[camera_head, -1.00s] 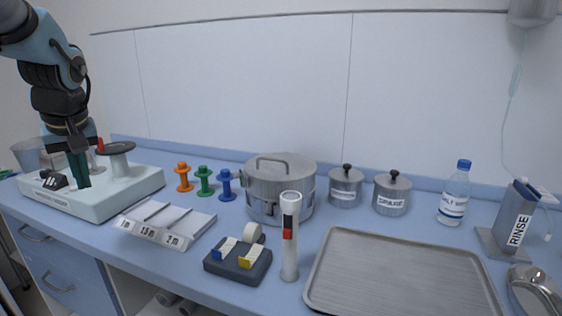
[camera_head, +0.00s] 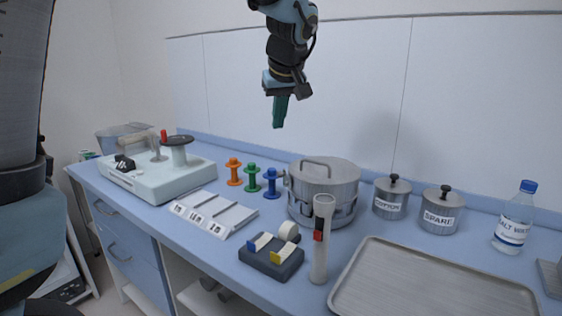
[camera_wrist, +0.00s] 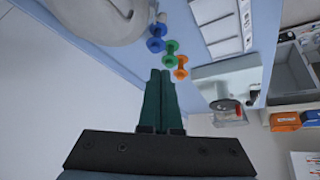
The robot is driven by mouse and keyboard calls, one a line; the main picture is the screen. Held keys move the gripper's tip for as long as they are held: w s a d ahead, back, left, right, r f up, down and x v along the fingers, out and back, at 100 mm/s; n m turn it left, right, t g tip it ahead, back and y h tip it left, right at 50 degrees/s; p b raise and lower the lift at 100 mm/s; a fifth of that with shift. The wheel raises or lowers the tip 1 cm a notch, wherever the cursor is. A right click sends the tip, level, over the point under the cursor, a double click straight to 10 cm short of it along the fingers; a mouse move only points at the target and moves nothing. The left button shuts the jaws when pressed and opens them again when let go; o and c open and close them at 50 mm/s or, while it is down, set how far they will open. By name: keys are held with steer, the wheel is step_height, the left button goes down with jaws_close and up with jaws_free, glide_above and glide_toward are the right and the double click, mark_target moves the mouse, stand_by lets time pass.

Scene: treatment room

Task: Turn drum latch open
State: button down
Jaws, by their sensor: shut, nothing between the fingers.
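A steel drum (camera_head: 330,176) with a lid handle stands upright on the blue counter, right of the spools. Metal clasp parts show on its side, but I cannot tell which is the latch or how it is set. My gripper (camera_head: 278,124) hangs in the air, pointing down, higher than the drum and a little left of it in the picture. Its green fingers are together and empty, also in the wrist view (camera_wrist: 160,75). A pale rounded shape at the top left of the wrist view, probably the drum (camera_wrist: 105,20), is cut off.
Orange (camera_head: 234,172), green (camera_head: 252,178) and blue (camera_head: 271,184) spools stand left of the drum. A pale machine (camera_head: 165,178) is further left. A white tube (camera_head: 320,245) and a tape holder (camera_head: 270,258) stand in front. Lidded pots (camera_head: 391,198) and a metal tray (camera_head: 430,285) are right.

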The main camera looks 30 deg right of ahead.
steer(key=shift+w+d+f+p, duration=0.15)
steer(key=shift+w+f+p, duration=0.35)
steer(key=shift+f, duration=1.4)
steer(key=shift+w+d+f+p, duration=0.1)
steer(key=shift+w+f+p, duration=0.15)
steer(key=shift+f+p, duration=1.1)
steer(key=shift+w+d+f+p, duration=0.15)
steer(key=shift+w+f, duration=0.2)
steer(key=shift+f, duration=2.1)
steer(key=shift+f+b, duration=0.15)
steer(key=shift+b, duration=0.3)
steer(key=shift+b, duration=0.3)
